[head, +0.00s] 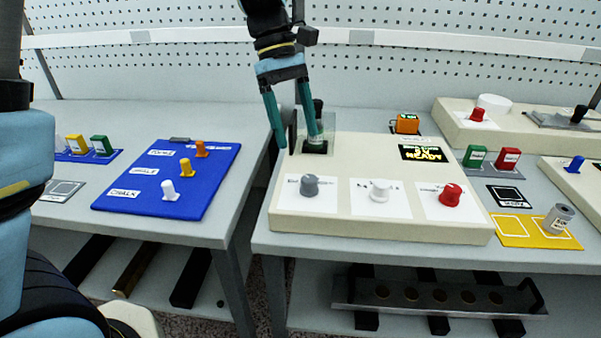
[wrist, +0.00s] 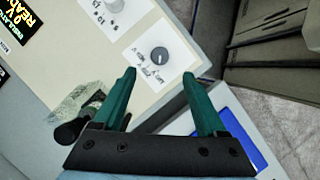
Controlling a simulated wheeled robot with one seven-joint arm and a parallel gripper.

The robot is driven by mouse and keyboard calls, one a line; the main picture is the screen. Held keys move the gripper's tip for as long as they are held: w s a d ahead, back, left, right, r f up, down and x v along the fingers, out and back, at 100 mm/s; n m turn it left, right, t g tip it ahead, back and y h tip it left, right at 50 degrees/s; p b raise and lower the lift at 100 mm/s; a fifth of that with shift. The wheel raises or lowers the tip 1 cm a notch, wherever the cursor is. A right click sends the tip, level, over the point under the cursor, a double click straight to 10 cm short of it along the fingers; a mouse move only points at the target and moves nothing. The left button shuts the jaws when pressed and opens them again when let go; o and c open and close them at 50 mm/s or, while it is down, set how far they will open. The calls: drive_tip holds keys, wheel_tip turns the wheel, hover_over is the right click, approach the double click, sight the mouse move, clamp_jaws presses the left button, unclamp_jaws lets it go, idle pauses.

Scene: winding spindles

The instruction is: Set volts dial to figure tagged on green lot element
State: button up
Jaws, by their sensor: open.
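The cream console (head: 380,231) carries a grey dial (head: 309,186), a white dial (head: 380,190) and a red knob (head: 450,195), each on a white plate. Their labels are too small to read surely, so I cannot tell which is volts. A display (head: 423,153) reads READY, apparently with 0 V above. My gripper (head: 293,140) is open and empty over the console's left rear. In the wrist view the grey dial (wrist: 160,55) shows just beyond my open fingertips (wrist: 158,75). Green blocks stand at far left (head: 102,145) and right of the console (head: 475,157); their tags are unreadable.
A black-handled lever with a clear guard (head: 318,118) stands close by my fingers. A blue board (head: 205,190) with several pegs lies on the left table. A yellow mat (head: 510,232) with a grey cylinder (head: 558,219) is at right. A gap separates the tables.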

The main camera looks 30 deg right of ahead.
sight(308, 178)
drive_tip(key=p+x, duration=0.1)
drive_tip(key=x, duration=0.8)
drive_tip(key=shift+f, duration=0.15)
clamp_jaws()
